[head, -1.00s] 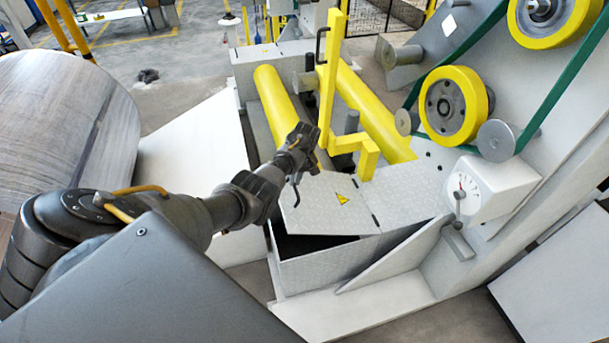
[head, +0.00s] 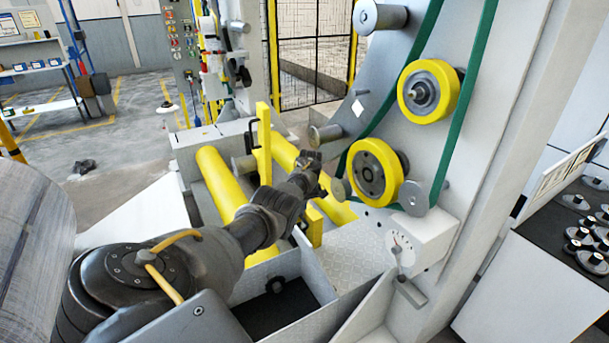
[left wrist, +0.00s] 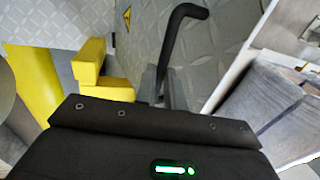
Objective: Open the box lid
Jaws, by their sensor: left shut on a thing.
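The box lid (head: 314,262) is a grey patterned plate, raised steeply and seen nearly edge-on in the head view. In the left wrist view its patterned face (left wrist: 205,45) fills the upper middle, with a yellow warning triangle near its top. My left gripper (head: 312,168) is shut on the lid's black bent handle (left wrist: 179,35); the grey fingers (left wrist: 168,88) meet at its lower part. The box (head: 335,318) is uncovered on the left, its dark interior showing a small black round part. My forearm hides part of the box. My right gripper is not in view.
A yellow bracket post (head: 264,150) and yellow rollers (head: 222,185) stand close to my left arm. A fixed patterned plate (head: 350,250) lies right of the lid. The machine wall carries yellow wheels (head: 375,172), a green belt and a dial (head: 400,246).

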